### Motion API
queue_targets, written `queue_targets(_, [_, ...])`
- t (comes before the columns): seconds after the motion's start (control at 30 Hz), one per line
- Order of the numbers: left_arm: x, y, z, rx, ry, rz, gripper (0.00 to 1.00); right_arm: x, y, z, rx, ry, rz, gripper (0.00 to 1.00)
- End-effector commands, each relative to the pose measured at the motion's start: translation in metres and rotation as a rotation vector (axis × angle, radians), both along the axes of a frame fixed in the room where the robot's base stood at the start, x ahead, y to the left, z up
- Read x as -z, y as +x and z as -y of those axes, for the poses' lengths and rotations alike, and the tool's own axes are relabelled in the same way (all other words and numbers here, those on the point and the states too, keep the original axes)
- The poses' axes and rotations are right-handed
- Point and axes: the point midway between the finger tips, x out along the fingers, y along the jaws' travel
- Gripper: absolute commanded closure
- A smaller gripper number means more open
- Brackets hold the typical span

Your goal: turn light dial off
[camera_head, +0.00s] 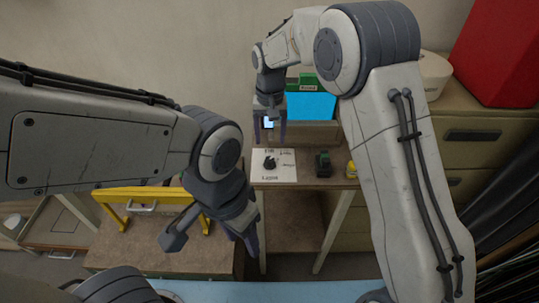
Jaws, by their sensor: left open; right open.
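The light dial (271,163) is a small dark knob on a white labelled plate (285,175), lying on the small wooden table at the centre of the head view. My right gripper (269,138) hangs above and just behind the plate, fingers pointing down, open and apart from the dial. My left gripper (255,250) is lower, in front of the table's left edge, open and empty. The exact gap between the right fingertips and the dial is hard to judge.
A green-and-black object (323,164) and a yellow item (351,170) stand right of the plate. Drawers (480,150) and a red box (497,50) are at right.

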Motion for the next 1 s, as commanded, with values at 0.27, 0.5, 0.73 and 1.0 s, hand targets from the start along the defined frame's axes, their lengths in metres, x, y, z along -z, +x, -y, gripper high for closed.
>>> queue_targets(0.27, [-0.007, 0.000, 0.000, 0.000, 0.000, 0.000, 0.50, 0.053, -0.002, 0.000, -0.003, -0.001, -0.004, 0.31])
queue_targets(0.5, [-0.010, 0.000, 0.000, 0.000, 0.000, 0.000, 0.50, 0.078, -0.001, -0.001, -0.003, 0.000, -0.002, 0.31])
queue_targets(0.73, [-0.010, 0.000, 0.000, 0.000, 0.000, 0.000, 0.50, 0.082, -0.001, -0.001, -0.003, 0.001, 0.000, 0.31])
queue_targets(1.0, [-0.009, 0.000, 0.000, 0.000, 0.000, 0.000, 0.50, 0.082, -0.001, -0.001, -0.003, 0.001, 0.000, 0.96])
